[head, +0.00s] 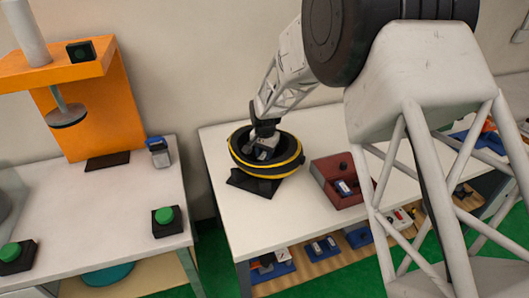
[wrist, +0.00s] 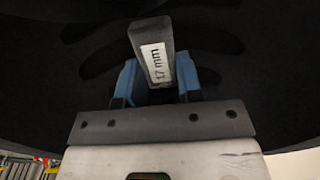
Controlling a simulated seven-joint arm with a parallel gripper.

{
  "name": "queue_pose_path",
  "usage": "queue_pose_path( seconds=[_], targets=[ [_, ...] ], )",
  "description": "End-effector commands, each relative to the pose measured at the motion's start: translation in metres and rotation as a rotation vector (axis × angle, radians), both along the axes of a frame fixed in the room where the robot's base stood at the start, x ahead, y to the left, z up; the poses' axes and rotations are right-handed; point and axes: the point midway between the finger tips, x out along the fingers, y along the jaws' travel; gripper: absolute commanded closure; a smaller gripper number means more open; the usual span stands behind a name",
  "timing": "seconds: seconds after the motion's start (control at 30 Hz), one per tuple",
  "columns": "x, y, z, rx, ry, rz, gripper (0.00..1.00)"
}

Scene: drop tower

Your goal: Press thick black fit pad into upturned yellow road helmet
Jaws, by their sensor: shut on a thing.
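The upturned helmet (head: 290,165), black with yellow bands, sits on a dark stand (head: 240,182) on the white table. My gripper (head: 264,148) reaches down into its open bowl. In the wrist view the gripper's blue fingers (wrist: 158,78) are shut on a dark fit pad (wrist: 150,32) with a white label reading "17 mm". The helmet's black inside (wrist: 255,75) fills the background around the pad. Whether the pad touches the lining cannot be told. In the head view the pad is hidden inside the helmet.
A dark red box (head: 325,167) with small items stands right of the helmet. My arm crosses the table's right side. On the left table (head: 120,210) stand an orange drop tower (head: 105,120), a small blue-and-grey object (head: 158,152) and green buttons (head: 165,216). A lower shelf holds blue trays.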

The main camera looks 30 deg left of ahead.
Motion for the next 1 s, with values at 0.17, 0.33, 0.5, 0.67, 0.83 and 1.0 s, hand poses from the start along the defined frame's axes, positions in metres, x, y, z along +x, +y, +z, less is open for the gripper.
queue_pose_path(
  seconds=[0.17, 0.33, 0.5, 0.67, 0.83, 1.0],
  targets=[
    [0.0, 0.0, 0.0, 0.0, 0.0, 0.0, 0.66],
    [0.0, 0.0, -0.0001, 0.0, 0.0, 0.0, 0.39],
    [0.0, 0.0, 0.0, 0.0, 0.0, 0.0, 0.37],
    [0.0, 0.0, 0.0003, 0.0, 0.0, 0.0, 0.37],
    [0.0, 0.0, 0.0034, 0.0, 0.0, 0.0, 0.37],
    [-0.0002, -0.0002, 0.009, 0.0, 0.0, 0.0, 0.37]
  ],
)
